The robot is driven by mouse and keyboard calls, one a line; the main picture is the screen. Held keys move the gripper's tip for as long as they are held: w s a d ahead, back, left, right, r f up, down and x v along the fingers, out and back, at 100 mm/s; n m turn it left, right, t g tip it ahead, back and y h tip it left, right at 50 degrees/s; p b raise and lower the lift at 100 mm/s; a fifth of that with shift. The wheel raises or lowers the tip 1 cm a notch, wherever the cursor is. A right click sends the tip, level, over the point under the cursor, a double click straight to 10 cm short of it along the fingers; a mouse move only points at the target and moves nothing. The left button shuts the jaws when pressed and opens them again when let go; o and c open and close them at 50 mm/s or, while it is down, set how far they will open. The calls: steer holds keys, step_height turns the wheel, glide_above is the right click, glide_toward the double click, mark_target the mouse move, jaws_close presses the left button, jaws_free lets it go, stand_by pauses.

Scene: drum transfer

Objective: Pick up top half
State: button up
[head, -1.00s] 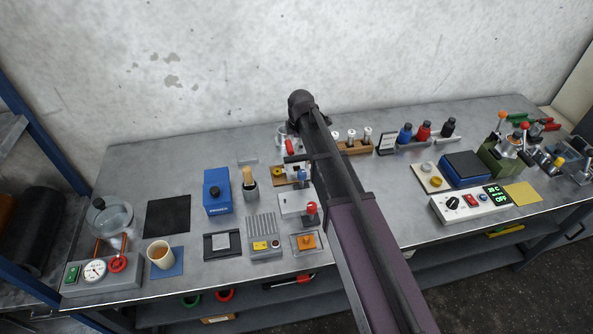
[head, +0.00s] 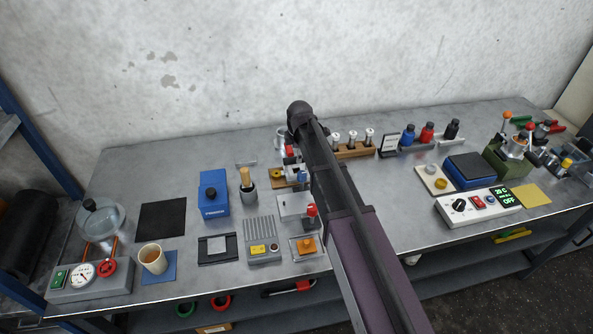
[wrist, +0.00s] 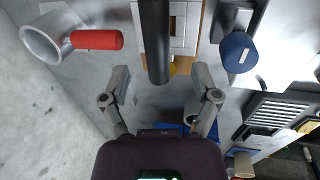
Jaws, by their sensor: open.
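I cannot tell for certain which thing is the top half. In the wrist view my gripper (wrist: 162,88) is open, its two fingers apart with nothing held between them. Just beyond the fingertips is a white blocky fixture (wrist: 183,28) on a wooden base. A thick dark bar (wrist: 156,40) runs over the fixture, its near end between the finger lines. A yellow part (wrist: 173,69) partly shows beneath the bar. In the head view the fixture's wooden base (head: 284,184) shows beside my arm, which hides much of the fixture. My gripper is not clear there.
A grey ring-shaped cup (wrist: 44,42) and a red handle (wrist: 96,40) lie left of the fixture in the wrist view. A blue-topped knob (wrist: 238,52) stands close on the right. In the head view a blue box (head: 214,195) and brush cup (head: 247,187) stand left.

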mark_target(297, 165)
steer(key=f+b, duration=0.2)
steer(key=w+f+b, duration=0.1)
steer(key=shift+a+f, duration=0.2)
steer(key=shift+a, duration=0.05)
steer(key=shift+w+f+b, duration=0.1)
steer(key=shift+f+b, duration=0.7)
steer(key=shift+b, duration=0.25)
steer(key=shift+f, duration=0.25)
stand_by(0.6)
jaws_close()
stand_by(0.3)
